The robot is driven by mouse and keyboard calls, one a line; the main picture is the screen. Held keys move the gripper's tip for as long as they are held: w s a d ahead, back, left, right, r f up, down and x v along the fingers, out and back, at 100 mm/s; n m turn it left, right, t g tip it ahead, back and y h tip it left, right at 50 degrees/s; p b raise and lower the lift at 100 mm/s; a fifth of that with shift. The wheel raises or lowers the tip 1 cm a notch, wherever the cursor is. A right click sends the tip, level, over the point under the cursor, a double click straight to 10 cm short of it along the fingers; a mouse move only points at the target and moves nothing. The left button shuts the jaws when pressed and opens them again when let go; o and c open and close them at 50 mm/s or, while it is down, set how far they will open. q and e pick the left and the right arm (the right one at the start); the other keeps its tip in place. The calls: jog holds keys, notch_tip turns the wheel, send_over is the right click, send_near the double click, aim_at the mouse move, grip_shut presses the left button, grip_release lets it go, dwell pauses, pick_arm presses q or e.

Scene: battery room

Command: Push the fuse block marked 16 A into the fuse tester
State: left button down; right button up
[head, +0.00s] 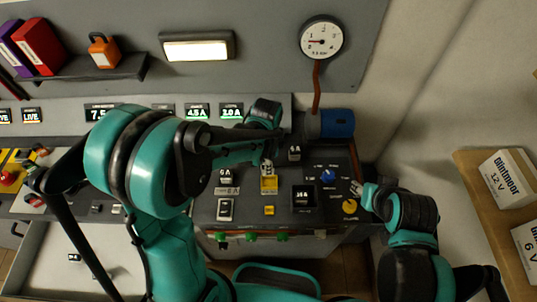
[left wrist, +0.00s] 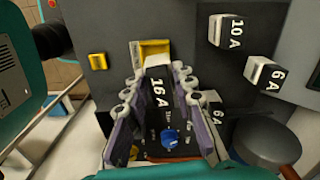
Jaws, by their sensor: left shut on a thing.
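The fuse block marked 16 A (left wrist: 160,92) is a dark block with white lettering, held between the fingers of my left gripper (left wrist: 160,100). In the head view my left gripper (head: 268,163) is over the fuse tester (head: 285,218), a dark console panel. The tester's yellow-framed slot (head: 269,185) also shows in the left wrist view (left wrist: 152,48). The block's far end is lined up with the slot and right at its mouth; I cannot tell how far in it is. My right gripper (head: 367,191) is at the panel's right edge; its finger opening is unclear.
Other blocks marked 10 A (left wrist: 229,30) and 6 A (left wrist: 264,74) stand beside the slot. The panel has a yellow button (head: 269,210), a blue knob (head: 328,175), a yellow knob (head: 349,206) and a small display (head: 303,196).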

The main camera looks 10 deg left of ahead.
pick_arm(q)
jog(key=shift+s+d+r+m, duration=0.25)
jog(key=shift+d+r+m, duration=0.1)
jog(key=shift+m, duration=0.25)
jog(key=shift+s+d+f, duration=0.1)
jog(key=shift+s, duration=0.05)
jog(key=shift+f+m, duration=0.2)
jog(key=shift+m, duration=0.1)
jog(key=shift+f+b, duration=0.55)
jog(key=shift+f, duration=0.15)
jog(key=shift+f+b, duration=1.5)
jog(key=shift+f, duration=0.55)
pick_arm(e)
jog(key=shift+s+f, duration=0.15)
jog(key=shift+f, duration=1.5)
jog(key=shift+f, duration=0.2)
pick_arm(q)
jog(key=shift+f+b, duration=0.65)
jog(key=shift+b, duration=0.15)
pick_arm(e)
jog(key=shift+f, duration=0.65)
